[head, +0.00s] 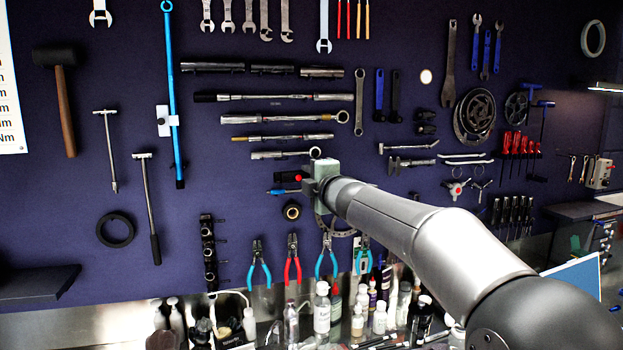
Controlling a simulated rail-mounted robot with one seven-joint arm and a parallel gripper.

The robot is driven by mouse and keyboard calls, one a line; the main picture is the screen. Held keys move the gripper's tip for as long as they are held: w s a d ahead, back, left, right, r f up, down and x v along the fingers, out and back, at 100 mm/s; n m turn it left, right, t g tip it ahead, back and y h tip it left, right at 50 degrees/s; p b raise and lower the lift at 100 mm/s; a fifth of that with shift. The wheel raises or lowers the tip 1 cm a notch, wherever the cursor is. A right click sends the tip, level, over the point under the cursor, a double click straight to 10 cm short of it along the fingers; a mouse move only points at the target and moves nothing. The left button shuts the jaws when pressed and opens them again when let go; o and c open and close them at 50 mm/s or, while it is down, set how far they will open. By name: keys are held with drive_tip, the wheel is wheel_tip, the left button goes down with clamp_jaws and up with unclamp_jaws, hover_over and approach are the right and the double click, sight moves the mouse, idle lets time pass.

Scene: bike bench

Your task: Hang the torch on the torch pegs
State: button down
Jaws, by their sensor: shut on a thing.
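My gripper (308,186) is at the end of my arm, in front of the dark pegboard wall near the middle of the head view. It is shut on a small dark object, which I take to be the torch (286,176); it sticks out to the left of the fingers. The gripper body hides its right part. A thin blue piece (282,191) shows just below it, and I cannot tell whether it belongs to the torch. The torch pegs cannot be made out; the gripper and arm cover part of the wall here.
Ratchets and torque wrenches (272,97) hang above the gripper. Bottles (322,310) crowd the bench underneath. Bare wall (235,195) lies left of the gripper.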

drive_tip(key=shift+p+x, duration=0.5)
drive_tip(key=shift+x, duration=1.05)
drive_tip(key=shift+w+f, duration=0.3)
drive_tip(key=shift+w, duration=0.6)
drive_tip(key=c, duration=1.1)
unclamp_jaws()
